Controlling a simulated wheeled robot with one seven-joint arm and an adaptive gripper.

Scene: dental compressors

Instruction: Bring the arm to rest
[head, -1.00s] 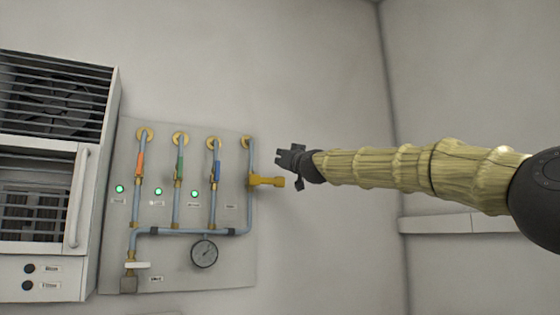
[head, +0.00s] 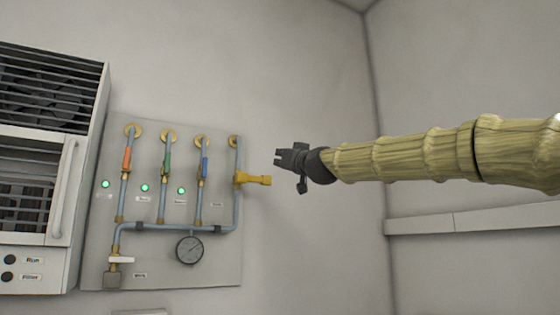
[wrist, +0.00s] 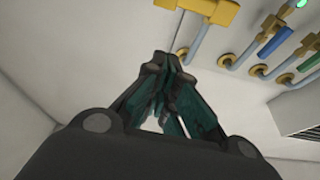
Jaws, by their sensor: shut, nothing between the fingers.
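My arm reaches in from the right edge of the head view, in a cream ribbed sleeve. My gripper (head: 284,160) is at its end, pointing left, just right of the yellow fitting (head: 253,179) on the pipe panel (head: 225,262). In the head view a gap of plain wall shows between gripper and fitting. In the wrist view my gripper (wrist: 160,62) has its fingers together with nothing held. The yellow fitting (wrist: 208,12) shows beyond the fingertips at the top of that view.
The panel carries pipes with an orange handle (head: 127,159), a green handle (head: 167,161), a blue handle (head: 205,167) and a gauge (head: 189,250). Green lights glow beside them. A vented cabinet (head: 68,205) stands at the left. A pale rail (head: 420,225) runs along the right wall.

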